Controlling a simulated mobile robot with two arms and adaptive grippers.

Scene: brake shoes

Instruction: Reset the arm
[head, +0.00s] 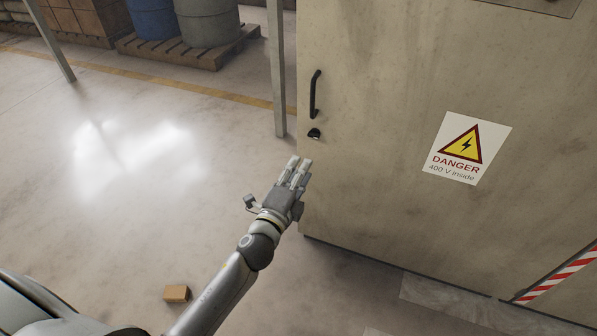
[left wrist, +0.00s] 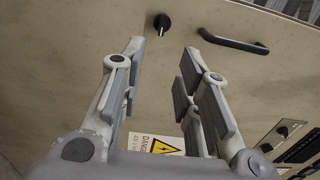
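My left arm reaches up from the bottom of the head view. Its gripper (head: 299,164) is in front of the beige cabinet (head: 390,70), near the cabinet's left edge and below its black handle (head: 314,94) and small black knob (head: 314,134). In the left wrist view the two fingers (left wrist: 162,50) are spread wide with nothing between them. The knob (left wrist: 162,22) shows just beyond the fingertips and the handle (left wrist: 234,40) to their right. I cannot tell how far the fingertips are from the cabinet face. My right gripper is not in view.
A danger sign (head: 467,148) is on the cabinet. A small brown box (head: 176,293) lies on the floor by my arm. Metal posts (head: 278,75), a pallet (head: 190,50) with drums (head: 208,20) stand behind. The floor at left is open.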

